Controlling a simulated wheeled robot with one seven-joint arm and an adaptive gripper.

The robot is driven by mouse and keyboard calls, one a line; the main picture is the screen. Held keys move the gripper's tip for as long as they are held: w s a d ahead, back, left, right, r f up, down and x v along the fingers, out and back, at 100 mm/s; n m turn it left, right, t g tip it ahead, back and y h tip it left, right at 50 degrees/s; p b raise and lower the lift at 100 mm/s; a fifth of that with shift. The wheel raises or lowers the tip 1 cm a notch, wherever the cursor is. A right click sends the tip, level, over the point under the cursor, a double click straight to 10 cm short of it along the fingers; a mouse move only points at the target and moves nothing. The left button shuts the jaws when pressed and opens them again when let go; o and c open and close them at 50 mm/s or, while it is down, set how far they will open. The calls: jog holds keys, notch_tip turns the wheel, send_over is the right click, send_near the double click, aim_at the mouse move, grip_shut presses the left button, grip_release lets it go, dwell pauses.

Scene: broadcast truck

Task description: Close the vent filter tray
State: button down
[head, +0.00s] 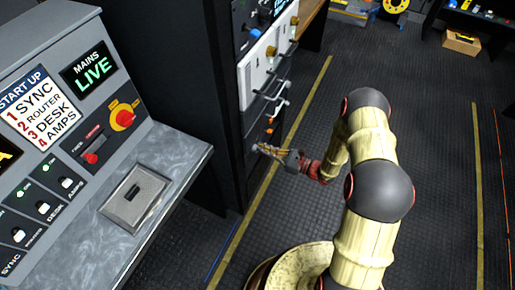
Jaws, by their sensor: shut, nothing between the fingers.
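A dark rack (248,160) stands left of my arm, with drawers and panels on its front. A pale bar handle (282,105) sticks out from its lower front, below the white panels. I cannot tell which front is the vent filter tray, or how far it stands out, at this size. My gripper (259,148) is shut and empty, low against the rack front, below the pale handle and a small orange part (270,129). I cannot tell if the fingertips touch the rack.
A grey control desk (165,160) with switches and a red rotary knob (124,117) fills the left. Yellow floor lines (290,130) run along the rack. A cardboard box (461,42) lies at the far right.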

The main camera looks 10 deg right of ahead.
jog(key=p+v, duration=0.2)
jog(key=v, duration=0.8)
jog(key=shift+f, duration=0.15)
jog(key=s+a+f+n+g, duration=0.2)
jog(key=s+a+g, duration=0.25)
jog(key=s, duration=0.35)
jog(key=s+d+r+n+g+h, duration=0.1)
jog(key=s+r+n+g+h, duration=0.1)
jog(key=s+r+n+g, duration=0.5)
jog(key=s+d+r+n+h, duration=0.35)
jog(key=r+n+h, duration=0.25)
jog(key=r, duration=0.3)
jog(key=s+d+r+n+h, duration=0.2)
jog(key=d+r+n+h, duration=0.3)
jog(key=r, duration=0.5)
jog(key=s+a+r+n+t+h, duration=0.1)
jog(key=a+r+n+t, duration=0.1)
jog(key=r, duration=0.6)
jog(key=s+a+r+n+t+h, duration=0.1)
jog(key=a+r+n+t, duration=0.1)
jog(key=r+t, duration=0.3)
notch_tip(320, 180, up, 3)
jog(key=shift+s+a+f+n, duration=0.1)
jog(key=shift+s+a+n, duration=0.25)
jog(key=shift+n, duration=0.05)
